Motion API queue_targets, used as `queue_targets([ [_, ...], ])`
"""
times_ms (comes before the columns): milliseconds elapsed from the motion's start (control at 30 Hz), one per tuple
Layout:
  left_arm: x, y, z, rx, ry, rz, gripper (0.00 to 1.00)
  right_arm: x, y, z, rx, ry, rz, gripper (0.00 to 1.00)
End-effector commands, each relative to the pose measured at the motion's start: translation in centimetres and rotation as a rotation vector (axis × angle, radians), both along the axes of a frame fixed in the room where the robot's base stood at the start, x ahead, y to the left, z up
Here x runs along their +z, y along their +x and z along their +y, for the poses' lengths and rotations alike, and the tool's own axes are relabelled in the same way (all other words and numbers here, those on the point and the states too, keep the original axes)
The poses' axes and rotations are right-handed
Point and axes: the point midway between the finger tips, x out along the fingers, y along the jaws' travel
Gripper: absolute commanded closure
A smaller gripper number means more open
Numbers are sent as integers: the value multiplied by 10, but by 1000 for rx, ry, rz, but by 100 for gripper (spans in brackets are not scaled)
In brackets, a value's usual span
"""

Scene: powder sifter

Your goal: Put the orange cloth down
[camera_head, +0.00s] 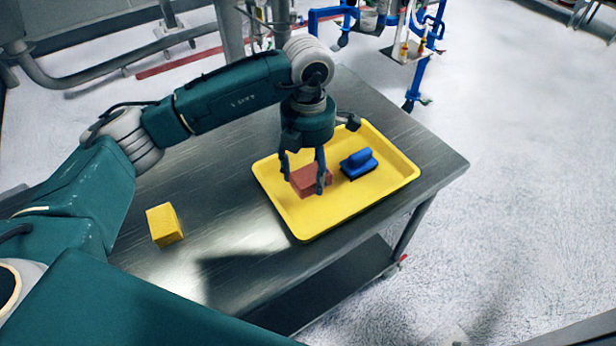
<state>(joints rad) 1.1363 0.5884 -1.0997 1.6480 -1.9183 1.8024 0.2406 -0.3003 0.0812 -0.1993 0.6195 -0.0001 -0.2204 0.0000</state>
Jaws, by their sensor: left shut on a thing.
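The orange cloth (309,181) looks like a reddish-orange block-shaped piece in the left part of the yellow tray (346,213). My left gripper (306,186) points down over the tray, with its fingers shut on the orange cloth. The fingers hide parts of the cloth's sides. The cloth is at or just above the tray floor; I cannot tell if it touches. My right gripper is not in view.
A blue brush (358,164) with a handle lies in the tray, right of the cloth. A yellow block (164,225) stands on the metal table (225,245) at the left. The table between block and tray is clear. Blue pipes (418,60) stand behind the table.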

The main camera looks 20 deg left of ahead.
Motion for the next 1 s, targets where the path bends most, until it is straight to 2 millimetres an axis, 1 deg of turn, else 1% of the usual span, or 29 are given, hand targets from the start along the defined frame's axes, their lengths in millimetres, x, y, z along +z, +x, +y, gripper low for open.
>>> queue_targets([
  [100,-18,-1,0,2,1,6,61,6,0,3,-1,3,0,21],
  [200,-30,-1,0,0,0,4,61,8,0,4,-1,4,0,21],
  [433,-32,0,0,-1,0,0,61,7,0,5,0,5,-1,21],
  [567,-36,0,0,-1,-1,1,61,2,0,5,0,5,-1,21],
  [600,-35,0,0,-1,-1,1,36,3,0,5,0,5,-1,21],
  [667,-35,0,0,0,0,1,24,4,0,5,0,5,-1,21],
  [700,-35,0,0,0,0,1,21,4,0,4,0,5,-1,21],
  [1000,-33,0,0,0,0,1,21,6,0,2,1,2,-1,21],
])
